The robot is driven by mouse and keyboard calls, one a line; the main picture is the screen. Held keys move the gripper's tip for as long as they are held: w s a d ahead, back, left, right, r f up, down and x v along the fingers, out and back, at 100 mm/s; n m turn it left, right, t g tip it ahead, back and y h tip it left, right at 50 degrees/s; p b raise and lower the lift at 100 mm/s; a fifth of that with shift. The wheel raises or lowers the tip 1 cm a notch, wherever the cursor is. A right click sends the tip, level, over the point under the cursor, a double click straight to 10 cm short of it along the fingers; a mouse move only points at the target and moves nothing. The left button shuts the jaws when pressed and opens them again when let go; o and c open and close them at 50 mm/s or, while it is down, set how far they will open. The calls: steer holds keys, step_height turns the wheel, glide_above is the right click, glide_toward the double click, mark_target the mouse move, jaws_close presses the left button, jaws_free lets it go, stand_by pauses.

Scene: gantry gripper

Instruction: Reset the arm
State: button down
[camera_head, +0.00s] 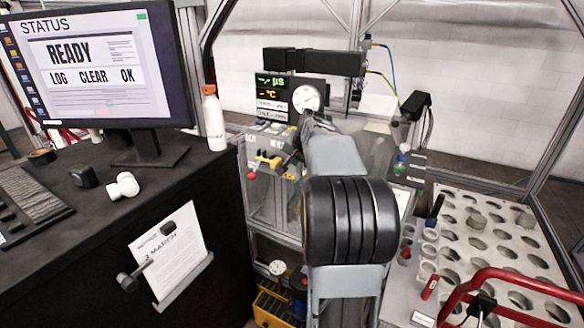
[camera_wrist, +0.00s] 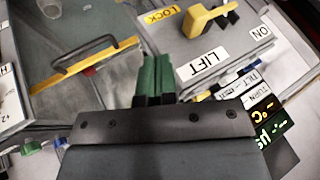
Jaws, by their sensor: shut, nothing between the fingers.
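My gripper (camera_wrist: 155,80) shows in the wrist view as two green fingers, closed together with nothing between them. In the head view my arm reaches forward through the middle, toward the instrument panel with a round gauge (camera_head: 306,98). Whether the fingers touch the panel cannot be told.
At left, a monitor (camera_head: 95,65) reading READY and a white bottle (camera_head: 213,120) stand on a black desk (camera_head: 60,250). At right are a rack with round holes (camera_head: 480,262) and a red tubular handle (camera_head: 510,275).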

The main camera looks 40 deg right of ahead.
steer(key=shift+v, duration=1.5)
steer(key=s+a+f+n+g, duration=0.2)
steer(key=s+a+f, duration=0.15)
steer(key=f, duration=0.25)
steer(key=s+a+f+n, duration=0.2)
steer(key=s+a, duration=0.3)
steer(key=a, duration=0.3)
steer(key=s+a+f+n+g+y, duration=0.1)
steer(key=s+a+n, duration=0.3)
steer(key=a, duration=0.4)
steer(key=s+a+f+n, duration=0.3)
steer(key=s+a, duration=0.3)
steer(key=a, duration=0.2)
steer(key=shift+s+f+n+y, duration=0.2)
steer(key=shift+f+n+y, duration=0.2)
steer(key=shift+f, duration=0.15)
